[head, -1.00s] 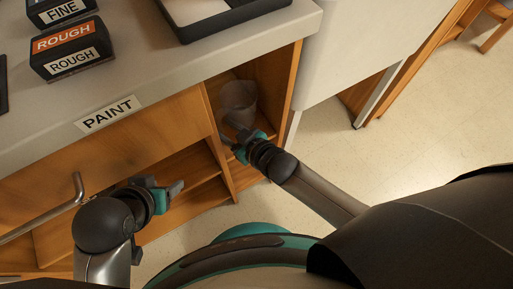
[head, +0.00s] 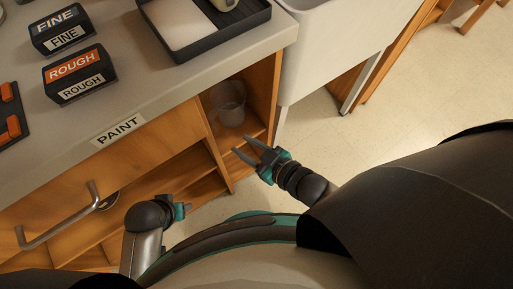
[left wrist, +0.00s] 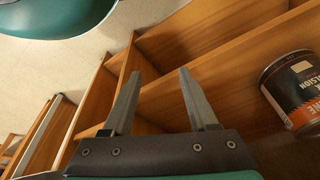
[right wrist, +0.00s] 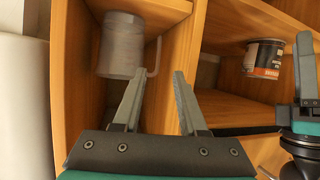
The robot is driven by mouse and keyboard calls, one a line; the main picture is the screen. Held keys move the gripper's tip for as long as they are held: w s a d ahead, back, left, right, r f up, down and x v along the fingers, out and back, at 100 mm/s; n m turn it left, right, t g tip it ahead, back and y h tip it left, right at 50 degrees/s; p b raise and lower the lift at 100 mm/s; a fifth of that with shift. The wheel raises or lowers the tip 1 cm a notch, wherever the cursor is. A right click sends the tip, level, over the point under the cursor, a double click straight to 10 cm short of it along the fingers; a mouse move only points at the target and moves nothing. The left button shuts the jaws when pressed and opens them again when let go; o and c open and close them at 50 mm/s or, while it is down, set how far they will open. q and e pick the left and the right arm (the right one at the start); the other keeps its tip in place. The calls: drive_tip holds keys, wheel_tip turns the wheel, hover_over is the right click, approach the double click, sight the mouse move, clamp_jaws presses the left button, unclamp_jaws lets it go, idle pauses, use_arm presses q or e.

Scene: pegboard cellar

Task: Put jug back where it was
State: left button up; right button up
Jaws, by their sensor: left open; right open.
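The jug (head: 230,103) is a grey, see-through vessel standing upright in the narrow open compartment at the right end of the wooden cabinet. In the right wrist view the jug (right wrist: 122,46) is on the compartment's shelf, its handle to the right. My right gripper (head: 243,147) is open and empty, outside the compartment and apart from the jug; its fingers show in the right wrist view (right wrist: 155,95). My left gripper (head: 187,208) is open and empty in front of the lower shelves, as the left wrist view (left wrist: 158,95) shows.
A paint tin (left wrist: 294,92) stands on a cabinet shelf, also seen in the right wrist view (right wrist: 264,60). A drawer handle (head: 62,222) sticks out at left. Boxes marked ROUGH (head: 79,75) and FINE (head: 62,29) and a black tray (head: 261,16) are on the counter.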

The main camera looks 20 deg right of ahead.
use_arm(q)
drive_tip(key=shift+s+a+f+g+p, duration=0.15)
drive_tip(key=shift+s+f+p, duration=0.3)
drive_tip(key=shift+f, duration=0.35)
drive_tip(key=shift+s+a+f+g+p, duration=0.15)
drive_tip(key=shift+s+f+p, duration=0.1)
drive_tip(key=shift+s+f, duration=0.4)
use_arm(e)
drive_tip(key=shift+v, duration=2)
use_arm(q)
drive_tip(key=shift+w+d+f, duration=0.1)
drive_tip(key=shift+w+f, duration=0.05)
use_arm(e)
drive_tip(key=s+d+f+m+g+h, duration=0.2)
drive_tip(key=s+d+f+g+h, duration=0.1)
drive_tip(key=f, duration=0.3)
drive_tip(key=s+d+f+m+g+h, duration=0.2)
drive_tip(key=s+d+f+g+h, duration=0.1)
drive_tip(key=s+d+f+g, duration=0.1)
drive_tip(key=shift+d+f+m+g+h, duration=0.35)
drive_tip(key=shift+d+f+g, duration=0.3)
drive_tip(key=shift+f+g, duration=0.4)
drive_tip(key=shift+r, duration=0.1)
use_arm(q)
drive_tip(key=shift+c, duration=0.7)
use_arm(e)
drive_tip(key=shift+a, duration=0.1)
